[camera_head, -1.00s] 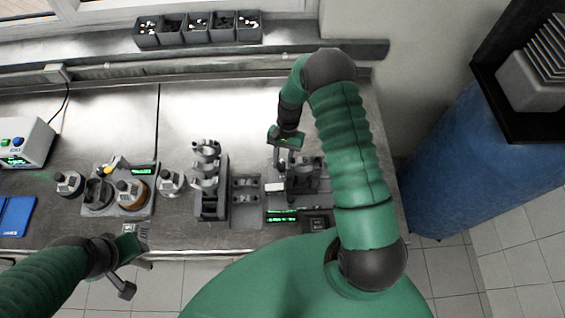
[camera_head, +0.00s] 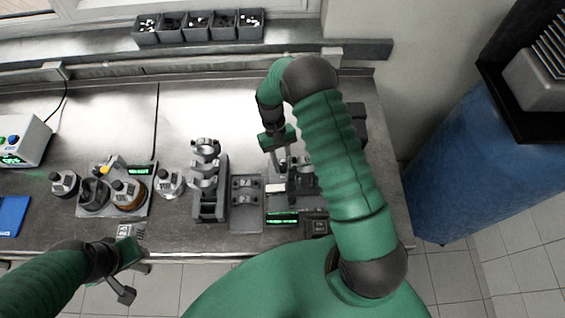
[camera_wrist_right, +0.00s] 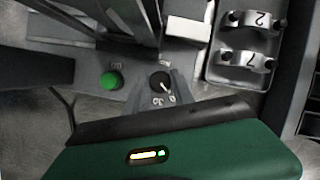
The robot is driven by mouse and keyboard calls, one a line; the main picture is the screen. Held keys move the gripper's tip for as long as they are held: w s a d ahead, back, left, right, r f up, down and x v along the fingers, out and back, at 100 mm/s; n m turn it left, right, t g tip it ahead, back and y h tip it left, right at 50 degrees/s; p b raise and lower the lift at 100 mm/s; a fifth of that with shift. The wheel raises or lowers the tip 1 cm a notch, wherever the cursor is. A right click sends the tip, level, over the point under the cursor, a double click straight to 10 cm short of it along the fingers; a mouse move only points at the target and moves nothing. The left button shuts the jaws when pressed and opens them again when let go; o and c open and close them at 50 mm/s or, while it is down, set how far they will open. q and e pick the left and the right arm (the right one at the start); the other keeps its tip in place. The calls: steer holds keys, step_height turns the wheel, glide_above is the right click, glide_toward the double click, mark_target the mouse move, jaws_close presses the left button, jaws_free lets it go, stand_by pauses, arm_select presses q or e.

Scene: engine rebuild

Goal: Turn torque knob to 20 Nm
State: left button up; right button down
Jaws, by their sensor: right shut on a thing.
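The torque knob (camera_wrist_right: 160,82) is small, round and black with a white pointer line, on a grey panel in the right wrist view. The pointer slants toward the lower right; small white markings lie below it, too small to read surely. My right gripper (camera_wrist_right: 158,88) is shut on the knob, with its narrow grey fingers on either side. In the head view my right gripper (camera_head: 281,167) points down at the fixture on the bench's right side; the knob is not clear there. My left gripper (camera_head: 123,277) hangs in front of the bench edge, its jaws unclear.
A green button (camera_wrist_right: 111,80) sits left of the knob. A green-lit display (camera_head: 283,218) is at the fixture's front. A stand with rings (camera_head: 207,185) and several round parts stand further left.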

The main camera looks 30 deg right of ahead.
steer(key=shift+w, duration=0.25)
steer(key=c, duration=1.5)
jaws_free()
steer(key=shift+o, duration=0.7)
steer(key=shift+w, duration=0.1)
steer(key=b+v, duration=0.3)
steer(key=v, duration=1.3)
steer(key=shift+r, duration=0.35)
